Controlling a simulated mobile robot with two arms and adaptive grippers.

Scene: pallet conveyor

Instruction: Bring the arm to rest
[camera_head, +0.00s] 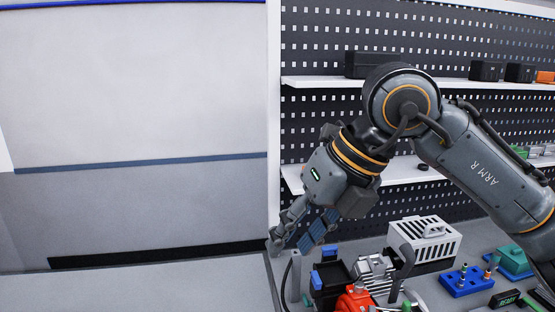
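My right arm, marked "ARM R", comes in from the right and bends down to the left at its elbow. My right gripper (289,244) hangs at the lower middle, pointing down and left. Its two fingers are apart, with nothing seen between them. It appears above or in front of the near left corner of the work surface with the parts; the exact height cannot be told. My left arm and gripper are not in view.
A grey-and-white machine housing (425,236), an orange-red part (355,301), a blue block (465,281) and a teal block (515,262) crowd the lower right. Shelves (330,82) on a perforated panel stand behind.

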